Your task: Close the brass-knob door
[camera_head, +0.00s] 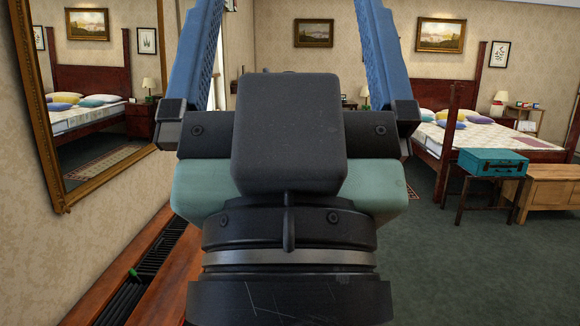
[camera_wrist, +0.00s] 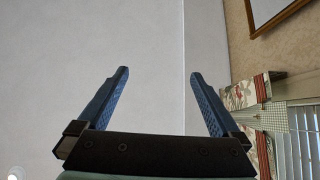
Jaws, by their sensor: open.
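No door and no brass knob can be made out in either view. My gripper (camera_head: 292,20) fills the middle of the head view, its two blue fingers spread wide and running up past the top edge. In the wrist view my gripper (camera_wrist: 160,73) is open, with nothing between the fingers. Behind them is a plain pale grey surface (camera_wrist: 90,50), perhaps the ceiling; I cannot tell for sure. My wrist and gripper body hide the centre of the room.
A gilt-framed mirror (camera_head: 40,150) hangs on the left wall above a reddish wooden ledge (camera_head: 165,245) with a dark grille. At right are a bed (camera_head: 478,140), a teal case (camera_head: 492,162) on a dark stand, and a wooden chest (camera_head: 555,185). Green carpet (camera_head: 460,265) is clear at front right.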

